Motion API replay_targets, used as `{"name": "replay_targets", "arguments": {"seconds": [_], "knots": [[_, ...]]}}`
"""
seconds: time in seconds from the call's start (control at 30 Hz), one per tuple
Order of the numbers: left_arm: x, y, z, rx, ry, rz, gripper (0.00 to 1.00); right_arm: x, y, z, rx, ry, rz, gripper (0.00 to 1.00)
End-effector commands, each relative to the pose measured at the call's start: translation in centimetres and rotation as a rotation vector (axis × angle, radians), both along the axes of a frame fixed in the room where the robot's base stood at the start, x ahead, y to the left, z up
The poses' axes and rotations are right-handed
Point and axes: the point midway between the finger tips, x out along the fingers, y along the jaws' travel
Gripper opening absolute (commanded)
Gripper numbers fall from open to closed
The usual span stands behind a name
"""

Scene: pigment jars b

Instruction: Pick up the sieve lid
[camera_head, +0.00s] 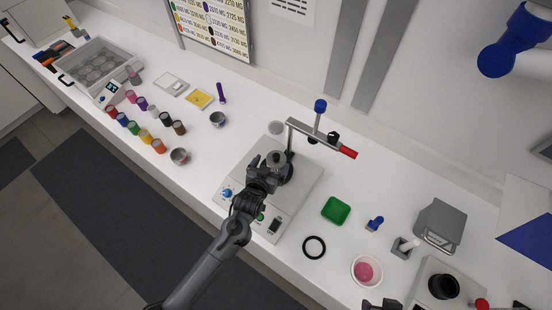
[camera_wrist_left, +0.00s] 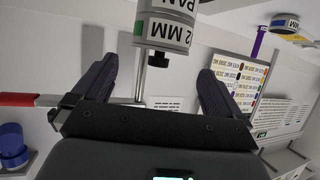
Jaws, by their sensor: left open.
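The sieve stack (camera_head: 277,157) stands on the shaker base (camera_head: 232,178) in the head view. In the left wrist view the stack (camera_wrist_left: 165,30) appears upside down, with labels reading PAN and 2 MM. What looks like the sieve lid (camera_wrist_left: 160,59), with a dark knob, caps the stack's top end. My left gripper (camera_head: 269,166) is open at the stack. In the wrist view its fingers (camera_wrist_left: 156,75) lie on either side of the knob, apart from it. My gripper partly hides the stack in the head view. A dark shape at the bottom edge may be my right gripper (camera_head: 381,303).
A clamp arm with a red handle (camera_head: 348,153) and blue knob (camera_head: 320,105) rises just behind the stack. Several colored jars (camera_head: 145,135) stand left. A green tray (camera_head: 336,210) and black ring (camera_head: 314,247) lie right.

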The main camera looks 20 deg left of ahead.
Motion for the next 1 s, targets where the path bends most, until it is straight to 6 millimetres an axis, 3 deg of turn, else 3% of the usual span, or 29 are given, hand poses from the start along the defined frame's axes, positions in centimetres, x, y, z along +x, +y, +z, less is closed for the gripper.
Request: {"name": "replay_targets", "arguments": {"seconds": [0.4, 0.77, 1.0], "knots": [[4.1, 0.0, -1.0, 0.000, 0.000, 0.000, 1.00, 0.0, 0.2, 1.2, 0.008, -0.001, -0.004, 0.52], [4.7, 0.0, -1.3, -0.001, 0.000, 0.000, 1.00, 0.0, 0.1, 1.2, 0.004, 0.000, -0.003, 0.52], [4.6, 0.0, -1.3, 0.000, 0.000, 0.000, 0.66, 0.0, -0.1, 1.2, -0.003, 0.000, 0.002, 0.52]]}}
